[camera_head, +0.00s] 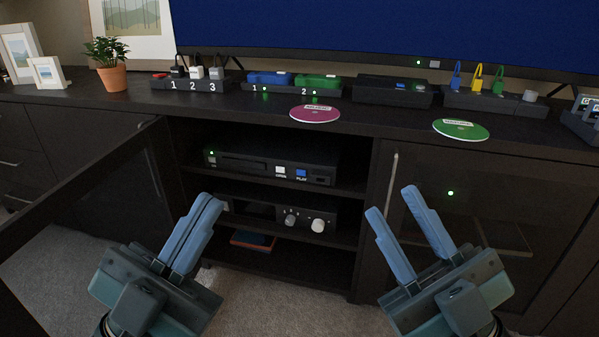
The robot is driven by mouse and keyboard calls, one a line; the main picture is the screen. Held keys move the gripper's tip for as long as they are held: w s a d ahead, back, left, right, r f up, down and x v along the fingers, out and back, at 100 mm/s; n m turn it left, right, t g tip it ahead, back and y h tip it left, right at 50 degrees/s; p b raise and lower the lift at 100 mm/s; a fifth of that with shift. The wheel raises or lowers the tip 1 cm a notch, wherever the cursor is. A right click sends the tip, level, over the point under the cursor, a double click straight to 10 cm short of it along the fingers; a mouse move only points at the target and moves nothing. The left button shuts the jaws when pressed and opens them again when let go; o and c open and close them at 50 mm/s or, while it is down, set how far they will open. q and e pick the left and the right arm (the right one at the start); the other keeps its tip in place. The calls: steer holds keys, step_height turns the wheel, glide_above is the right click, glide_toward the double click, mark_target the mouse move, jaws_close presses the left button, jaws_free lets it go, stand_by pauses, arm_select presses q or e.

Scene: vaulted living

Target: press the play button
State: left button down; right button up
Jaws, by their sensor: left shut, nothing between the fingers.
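A black disc player (262,165) sits on the upper shelf inside the open cabinet. Its blue play button (301,173) is on the front, labelled PLAY, right of a white OPEN button (280,169). A green light glows at its left end, and its tray looks shut. My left gripper (211,203) is shut and empty, below and left of the player, in front of the lower shelves. My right gripper (391,199) is open and empty, right of the player, in front of the closed right cabinet door. Neither gripper touches the button.
An amplifier (280,215) with knobs stands on the shelf below. An open door (75,195) swings out at left. A pink disc (315,114) and a green disc (461,129) lie on the cabinet top, before several small devices. The space before the player's front is clear.

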stand_by(0.3)
jaws_close()
stand_by(1.6)
